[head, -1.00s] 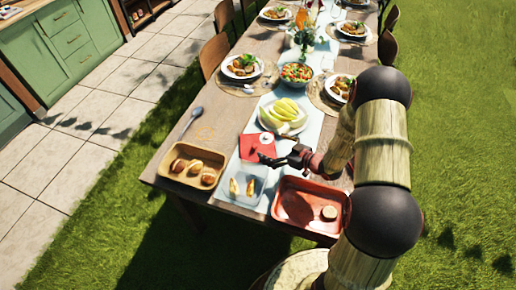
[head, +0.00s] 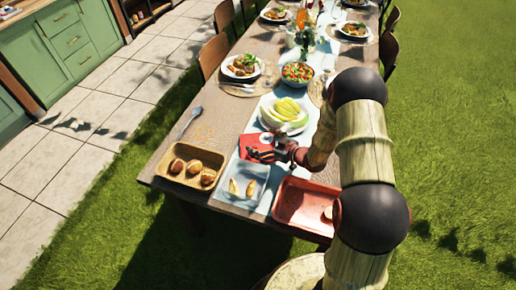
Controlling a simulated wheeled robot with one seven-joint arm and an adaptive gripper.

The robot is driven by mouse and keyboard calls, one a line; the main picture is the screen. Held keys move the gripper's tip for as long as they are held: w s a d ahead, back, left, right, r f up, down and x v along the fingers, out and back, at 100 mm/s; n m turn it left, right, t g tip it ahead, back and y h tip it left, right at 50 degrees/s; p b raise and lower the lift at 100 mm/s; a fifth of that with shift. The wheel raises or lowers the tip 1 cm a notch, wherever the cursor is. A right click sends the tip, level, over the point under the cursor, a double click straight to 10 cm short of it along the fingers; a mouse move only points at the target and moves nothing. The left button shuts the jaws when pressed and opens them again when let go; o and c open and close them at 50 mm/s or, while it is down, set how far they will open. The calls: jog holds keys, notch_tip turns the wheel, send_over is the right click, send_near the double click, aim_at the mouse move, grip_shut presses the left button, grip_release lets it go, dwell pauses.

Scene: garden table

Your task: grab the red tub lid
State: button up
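The red tub lid (head: 249,141) looks like a flat red square lying on the pale runner, in front of the plate of yellow fruit. My gripper (head: 256,154) is over the lid's near right part and hides some of it. Its dark fingers are small in the head view, so I cannot tell whether they are apart or touch the lid. The red tub (head: 297,219) sits at the table's near right corner, with a round bun (head: 328,212) partly hidden by my arm.
A clear tub (head: 262,172) with two pale pieces stands left of the red tub. A wooden tray (head: 180,181) of buns is at the near left, with a spatula-like utensil (head: 189,121) behind it. The fruit plate (head: 264,117) and salad bowl (head: 297,83) stand beyond.

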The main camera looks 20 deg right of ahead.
jog(key=shift+c, duration=1.2)
jog(key=c, duration=1.1)
jog(key=shift+o, duration=0.2)
jog(key=shift+r, duration=0.1)
